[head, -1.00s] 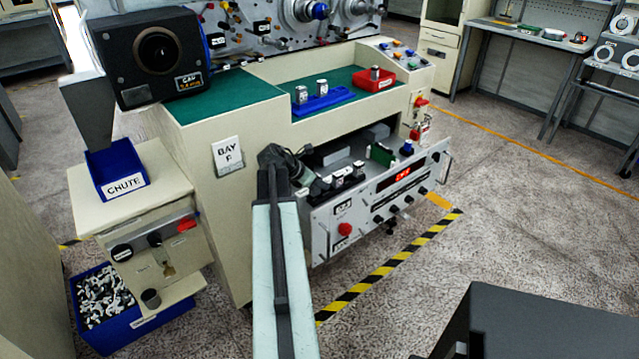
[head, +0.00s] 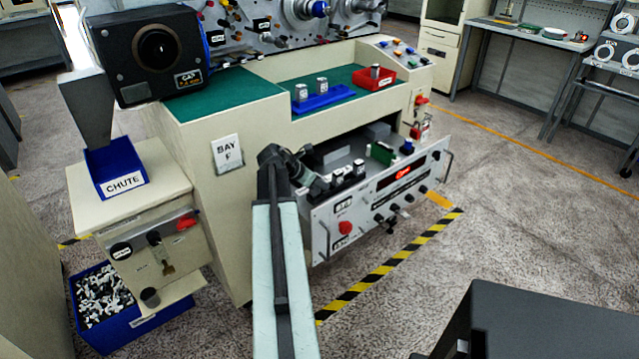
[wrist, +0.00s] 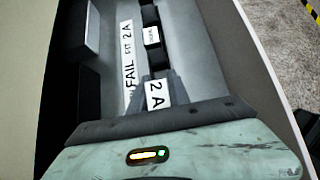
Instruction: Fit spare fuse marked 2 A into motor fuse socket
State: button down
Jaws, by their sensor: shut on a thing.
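My gripper (wrist: 157,80) is shut on a fuse with a white label reading 2 A (wrist: 158,96), low in the wrist view. Ahead of it in the same row is a black holder with a small white label (wrist: 152,36), its words too small to read. A long white strip reading FAIL FIT 2 A (wrist: 128,62) lies on the grey floor left of the row. In the head view my gripper (head: 318,185) reaches into the pulled-out drawer (head: 330,220), beside several dark holders (head: 348,172). Whether the fuse's lower end is in a socket is hidden.
The drawer front has a red display (head: 403,176), knobs and a red button (head: 344,228). A green board (head: 382,153) stands in the drawer. A blue rack (head: 322,98) and a red bin (head: 375,80) sit on the bench above. Dark blocks line the drawer's left side in the wrist view.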

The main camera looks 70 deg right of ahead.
jog(key=shift+f+b, duration=0.6)
jog(key=shift+f, duration=0.15)
jog(key=c, duration=1.1)
grip_release()
jog(key=shift+r, duration=0.1)
jog(key=p+v, duration=0.5)
jog(key=v, duration=0.2)
jog(key=shift+w+a+r+p, duration=0.1)
jog(key=shift+a+r+p, duration=0.15)
jog(key=shift+p, duration=0.05)
